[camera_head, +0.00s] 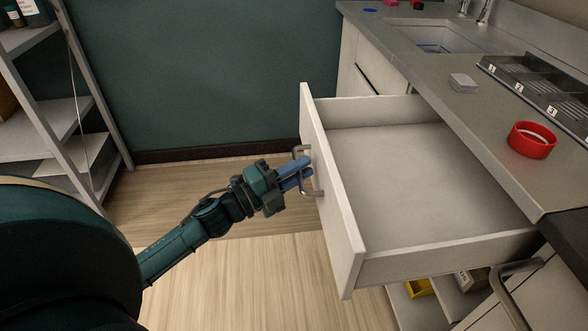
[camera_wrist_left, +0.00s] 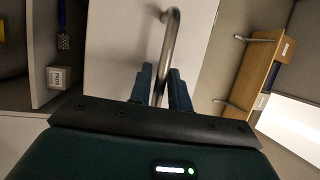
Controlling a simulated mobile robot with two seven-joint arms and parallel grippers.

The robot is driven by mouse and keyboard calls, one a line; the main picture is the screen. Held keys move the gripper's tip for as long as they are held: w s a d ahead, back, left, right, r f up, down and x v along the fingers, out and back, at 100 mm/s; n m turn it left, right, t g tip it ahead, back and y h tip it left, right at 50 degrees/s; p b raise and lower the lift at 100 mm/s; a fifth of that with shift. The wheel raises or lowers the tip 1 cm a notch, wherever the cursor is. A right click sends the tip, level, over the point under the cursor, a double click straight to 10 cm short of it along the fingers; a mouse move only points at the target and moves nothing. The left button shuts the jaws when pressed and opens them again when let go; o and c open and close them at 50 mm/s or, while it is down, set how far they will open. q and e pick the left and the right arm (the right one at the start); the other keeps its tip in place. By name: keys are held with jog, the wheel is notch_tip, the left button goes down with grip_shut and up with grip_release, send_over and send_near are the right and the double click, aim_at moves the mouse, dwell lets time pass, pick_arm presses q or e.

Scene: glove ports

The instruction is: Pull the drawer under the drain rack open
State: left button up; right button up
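The white drawer (camera_head: 345,215) under the counter stands far out, and its empty inside shows. Its metal handle (camera_head: 319,192) is on the front panel; it also shows in the left wrist view (camera_wrist_left: 171,40). My left gripper (camera_head: 296,174) is at the handle, with one blue finger on each side of the bar. The dark drain rack (camera_head: 532,88) with numbered compartments sits on the counter above and to the right. My right gripper is not in view.
A red ring-shaped item (camera_head: 531,140) and a small pale block (camera_head: 462,82) lie on the grey counter (camera_head: 425,58), near a sink (camera_head: 437,38). Grey shelving (camera_head: 55,120) stands at the left. A yellow item (camera_head: 419,288) sits below the drawer. The wooden floor before the drawer is clear.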

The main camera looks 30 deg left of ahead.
pick_arm(q)
jog(key=v, duration=1.3)
jog(key=shift+s, duration=0.1)
